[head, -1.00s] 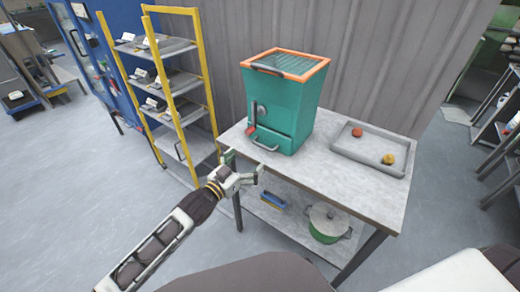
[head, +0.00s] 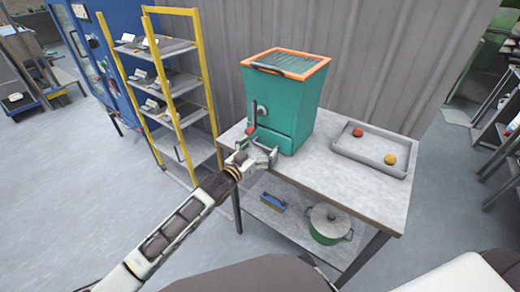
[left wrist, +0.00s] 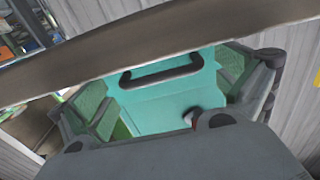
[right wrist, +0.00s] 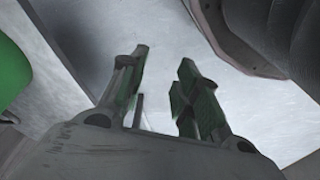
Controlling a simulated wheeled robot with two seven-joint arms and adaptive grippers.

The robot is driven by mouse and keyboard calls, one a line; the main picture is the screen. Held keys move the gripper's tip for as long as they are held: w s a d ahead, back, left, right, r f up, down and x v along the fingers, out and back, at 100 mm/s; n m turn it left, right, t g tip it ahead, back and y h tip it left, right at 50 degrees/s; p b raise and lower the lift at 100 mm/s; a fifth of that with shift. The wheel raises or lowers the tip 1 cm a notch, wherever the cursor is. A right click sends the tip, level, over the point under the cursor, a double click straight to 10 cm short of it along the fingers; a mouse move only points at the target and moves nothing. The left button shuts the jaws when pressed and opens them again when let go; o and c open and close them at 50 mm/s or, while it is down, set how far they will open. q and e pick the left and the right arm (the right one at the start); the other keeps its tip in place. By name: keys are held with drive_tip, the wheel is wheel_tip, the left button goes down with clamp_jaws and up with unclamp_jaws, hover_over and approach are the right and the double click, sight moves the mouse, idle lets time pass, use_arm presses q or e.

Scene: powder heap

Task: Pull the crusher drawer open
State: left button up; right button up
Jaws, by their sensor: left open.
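The teal crusher (head: 284,100) with an orange-rimmed top stands on the table. Its drawer front is low on the side facing me; in the left wrist view, the teal drawer front (left wrist: 150,112) carries a dark bar handle (left wrist: 160,72). The drawer looks shut. My left gripper (head: 264,154) is open right in front of the drawer; in the left wrist view its green-padded fingers (left wrist: 165,92) stand either side of the handle, apart from it as far as I can tell. In the head view the gripper covers the handle. My right gripper (right wrist: 162,75) is open and empty.
The grey table (head: 335,190) holds a tray (head: 372,168) with a red ball (head: 357,132) and a yellow ball (head: 390,159). A green pot (head: 328,225) and a brush (head: 272,203) lie on its lower shelf. A yellow rack (head: 205,75) stands left.

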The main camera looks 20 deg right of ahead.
use_arm(q)
drive_tip(key=c, duration=1.1)
drive_tip(key=shift+r, duration=0.1)
drive_tip(key=shift+c, duration=0.9)
drive_tip(key=shift+s+a+p, duration=0.25)
drive_tip(key=shift+a+p, duration=0.05)
drive_tip(key=shift+p, duration=0.1)
drive_tip(key=shift+s+a+p, duration=0.35)
drive_tip(key=shift+a+p, duration=0.1)
drive_tip(key=shift+a, duration=0.05)
drive_tip(key=shift+p+v, duration=0.8)
drive_tip(key=shift+v, duration=0.25)
drive_tip(key=p+v, duration=0.4)
drive_tip(key=v, duration=0.2)
use_arm(e)
drive_tip(key=s+d+f, duration=0.4)
drive_tip(key=f, duration=0.3)
drive_tip(key=s+d+f+h, duration=0.1)
drive_tip(key=s+d+f, duration=0.3)
drive_tip(key=f, duration=0.4)
drive_tip(key=shift+s+t, duration=0.3)
drive_tip(key=shift+s, duration=0.35)
use_arm(q)
drive_tip(key=shift+a+r, duration=0.1)
